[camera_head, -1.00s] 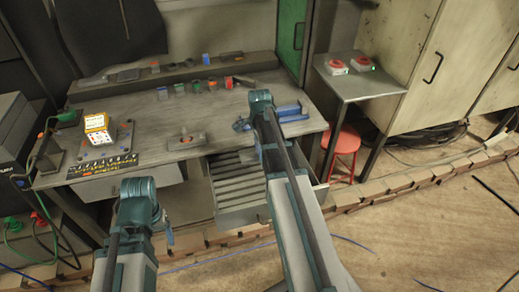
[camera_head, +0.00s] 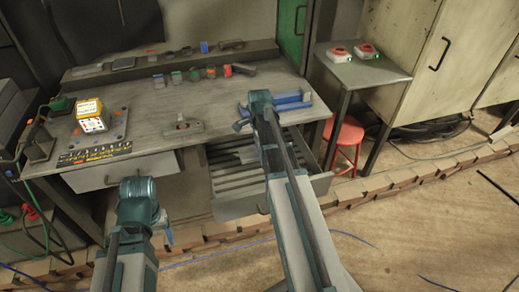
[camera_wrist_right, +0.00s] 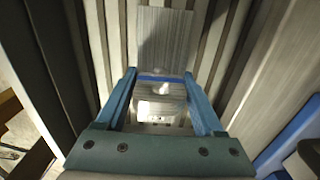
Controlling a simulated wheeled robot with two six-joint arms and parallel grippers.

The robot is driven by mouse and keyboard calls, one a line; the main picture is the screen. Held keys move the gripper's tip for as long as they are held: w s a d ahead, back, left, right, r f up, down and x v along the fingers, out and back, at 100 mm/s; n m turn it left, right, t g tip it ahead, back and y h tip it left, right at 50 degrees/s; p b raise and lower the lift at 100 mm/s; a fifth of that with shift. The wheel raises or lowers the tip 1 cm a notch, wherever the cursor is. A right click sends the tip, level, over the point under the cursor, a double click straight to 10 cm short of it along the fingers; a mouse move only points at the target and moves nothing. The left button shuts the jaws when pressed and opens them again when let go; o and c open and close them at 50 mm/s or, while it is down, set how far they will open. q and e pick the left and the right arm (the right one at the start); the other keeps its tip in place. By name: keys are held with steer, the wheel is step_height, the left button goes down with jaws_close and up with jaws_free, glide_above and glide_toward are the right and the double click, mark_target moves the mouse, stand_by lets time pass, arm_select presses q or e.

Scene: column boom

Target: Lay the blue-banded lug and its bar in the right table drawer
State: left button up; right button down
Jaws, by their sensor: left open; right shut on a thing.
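The blue-banded lug (camera_wrist_right: 160,88) shows in the right wrist view between the fingers of my right gripper (camera_wrist_right: 160,77), which is shut on it. A flat grey bar (camera_wrist_right: 165,40) extends beyond the lug, over the slatted inside of the right table drawer. The drawer (camera_head: 236,208) is pulled out under the bench in the head view. There my right arm covers part of it and hides most of the lug and bar. I cannot tell whether the bar touches the drawer floor. My left gripper (camera_head: 167,234) is open and empty, low in front of the bench.
A blue tray (camera_head: 292,101) lies at the bench's right edge, close to my right arm. Several small coloured parts stand along the bench's back. A yellow-and-white box (camera_head: 90,112) stands on the left. A closed left drawer (camera_head: 115,172) and a red stool (camera_head: 347,138) flank the area.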

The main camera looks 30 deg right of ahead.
steer(key=shift+f+b, duration=3.25)
steer(key=shift+f, duration=0.25)
jaws_free()
steer(key=shift+r, duration=0.1)
step_height(320, 180, up, 14)
steer(key=p, duration=1.4)
steer(key=shift+f, duration=0.25)
step_height(320, 180, down, 13)
steer(key=b, duration=1.3)
steer(key=shift+f+b, duration=0.15)
steer(key=shift+b, duration=0.2)
